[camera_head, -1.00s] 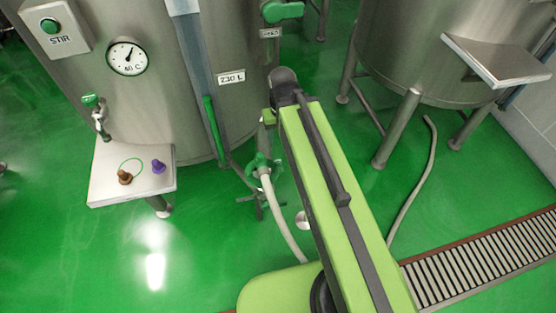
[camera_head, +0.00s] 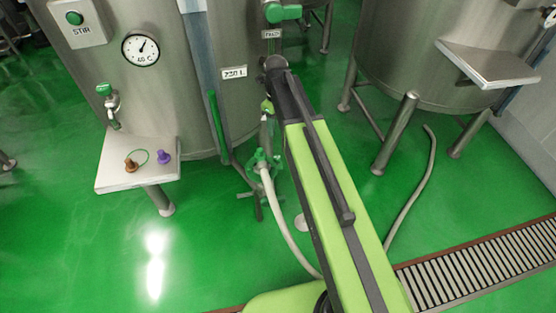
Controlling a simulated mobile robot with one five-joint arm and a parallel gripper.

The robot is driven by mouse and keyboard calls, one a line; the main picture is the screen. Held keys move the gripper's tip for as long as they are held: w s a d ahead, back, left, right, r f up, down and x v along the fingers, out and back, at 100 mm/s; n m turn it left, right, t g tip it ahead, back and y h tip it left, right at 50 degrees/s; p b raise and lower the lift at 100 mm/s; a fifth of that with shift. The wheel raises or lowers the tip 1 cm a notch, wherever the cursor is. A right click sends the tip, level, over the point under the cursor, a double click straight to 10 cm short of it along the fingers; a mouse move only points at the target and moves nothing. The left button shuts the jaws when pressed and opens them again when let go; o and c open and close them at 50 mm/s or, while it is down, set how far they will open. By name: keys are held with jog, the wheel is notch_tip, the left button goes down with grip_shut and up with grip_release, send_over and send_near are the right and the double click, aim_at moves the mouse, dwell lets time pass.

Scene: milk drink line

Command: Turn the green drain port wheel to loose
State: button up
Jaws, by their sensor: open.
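The green drain port wheel (camera_head: 262,158) is low in front of the large steel tank, at the upper end of a pale hose. It is small in the view, and its turn position cannot be read. My arm reaches up from the bottom right and bends down at its far end. My gripper (camera_head: 267,118) is at that end, just above the wheel and partly hidden by my arm. It is open and looks empty. A gap appears to lie between it and the wheel.
The steel tank (camera_head: 160,100) bears a green-handled tap (camera_head: 108,98) and a side shelf (camera_head: 120,178) with a brown and a purple knob-like piece. A second tank (camera_head: 405,50) stands right. The pale hose (camera_head: 285,225) crosses the floor. A drain grate (camera_head: 480,265) lies lower right.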

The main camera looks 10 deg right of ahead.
aim_at(277, 156)
notch_tip(277, 156, down, 18)
jog(key=b, duration=1.7)
jog(key=shift+s+r, duration=0.1)
jog(key=shift+r, duration=0.1)
jog(key=shift+r, duration=0.1)
jog(key=shift+c, duration=0.2)
grip_shut()
